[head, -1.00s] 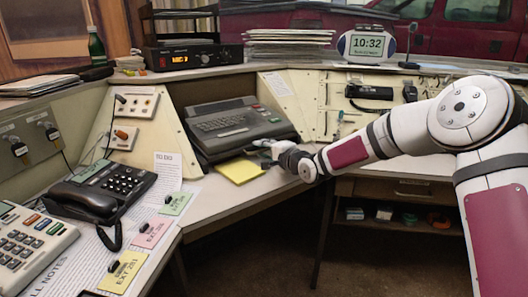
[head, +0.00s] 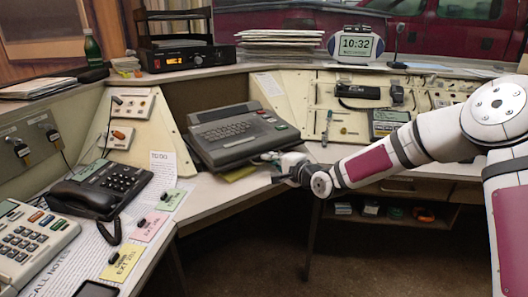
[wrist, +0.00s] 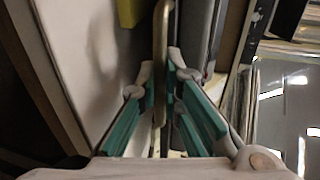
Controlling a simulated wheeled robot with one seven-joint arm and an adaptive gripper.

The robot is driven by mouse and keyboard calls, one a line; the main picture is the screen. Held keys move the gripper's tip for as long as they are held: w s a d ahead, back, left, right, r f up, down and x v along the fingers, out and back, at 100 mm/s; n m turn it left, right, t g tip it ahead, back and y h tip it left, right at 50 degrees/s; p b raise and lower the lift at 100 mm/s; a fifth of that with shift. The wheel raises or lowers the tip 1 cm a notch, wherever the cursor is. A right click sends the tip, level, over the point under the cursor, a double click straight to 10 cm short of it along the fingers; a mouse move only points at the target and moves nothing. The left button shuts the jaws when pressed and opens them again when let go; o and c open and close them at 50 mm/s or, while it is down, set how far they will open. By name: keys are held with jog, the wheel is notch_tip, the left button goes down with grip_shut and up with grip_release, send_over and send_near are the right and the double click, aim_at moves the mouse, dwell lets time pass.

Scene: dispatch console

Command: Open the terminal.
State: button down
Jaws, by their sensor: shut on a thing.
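The terminal (head: 238,137) is a dark grey keyboard unit with a few coloured keys at its right. It stands at the front of a dark recess in the console corner, its front edge over the desk. My gripper (head: 278,163) is at its front right edge. In the wrist view my gripper (wrist: 162,78) has its teal-padded fingers on both sides of a thin tan bar (wrist: 161,35), a handle beside the terminal's dark grey body (wrist: 200,35). In the head view my gripper hides the handle.
A yellow note pad (head: 240,173) lies mostly under the terminal's front edge. A black phone (head: 103,188) and a to-do sheet (head: 165,172) are to the left. A sloped switch panel (head: 128,122) stands close left of the terminal. The floor in front of the desk is clear.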

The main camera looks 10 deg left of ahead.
jog(key=shift+s+d, duration=0.4)
jog(key=c, duration=1.7)
grip_release()
jog(key=v, duration=1.2)
jog(key=shift+f, duration=0.15)
